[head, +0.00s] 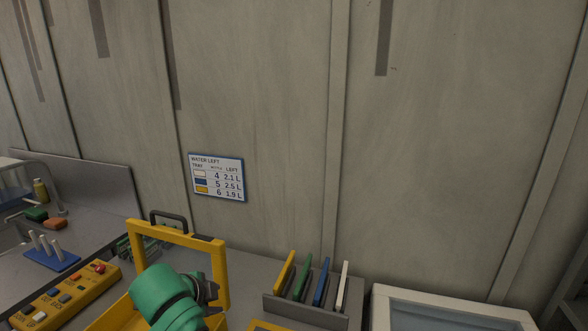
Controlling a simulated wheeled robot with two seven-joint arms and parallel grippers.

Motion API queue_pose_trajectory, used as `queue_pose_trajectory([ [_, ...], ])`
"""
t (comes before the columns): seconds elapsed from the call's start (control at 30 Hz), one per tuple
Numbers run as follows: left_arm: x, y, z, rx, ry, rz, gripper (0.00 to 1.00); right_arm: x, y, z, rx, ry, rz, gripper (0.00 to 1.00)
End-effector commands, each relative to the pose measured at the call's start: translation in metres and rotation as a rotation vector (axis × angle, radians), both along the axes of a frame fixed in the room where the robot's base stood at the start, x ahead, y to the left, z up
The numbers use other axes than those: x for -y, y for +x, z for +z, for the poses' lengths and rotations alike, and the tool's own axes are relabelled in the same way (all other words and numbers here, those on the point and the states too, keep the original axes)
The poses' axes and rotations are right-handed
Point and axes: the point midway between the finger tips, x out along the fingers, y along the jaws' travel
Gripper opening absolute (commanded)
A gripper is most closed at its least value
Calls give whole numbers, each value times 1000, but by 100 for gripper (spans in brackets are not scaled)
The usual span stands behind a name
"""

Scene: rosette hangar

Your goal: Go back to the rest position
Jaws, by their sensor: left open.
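My left arm comes in at the bottom of the head view, with a teal wrist. Its dark left gripper (211,291) is at the yellow frame (222,262) of a yellow case, in front of it or inside it; I cannot tell whether they touch. The gripper is open, with nothing seen in it. The wrist hides part of the case. My right gripper is out of view.
A grey rack (310,308) holds yellow, green, blue and white panels. A white-framed tray (450,312) stands at right. A yellow button box (62,300), a blue peg block (52,259) and a sink area lie left. A water sign (217,177) hangs on the wall.

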Motion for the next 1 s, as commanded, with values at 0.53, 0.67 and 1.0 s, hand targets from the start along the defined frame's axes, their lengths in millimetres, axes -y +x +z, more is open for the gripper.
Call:
queue_pose_trajectory([
  [0.53, -33, -197, -146, -365, -469, 902, 47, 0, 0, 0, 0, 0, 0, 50],
  [0.67, -44, -219, -178, -399, -470, 1028, 47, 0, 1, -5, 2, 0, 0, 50],
  [1.0, -42, -220, -336, -455, -430, 1025, 47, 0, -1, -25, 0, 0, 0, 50],
])
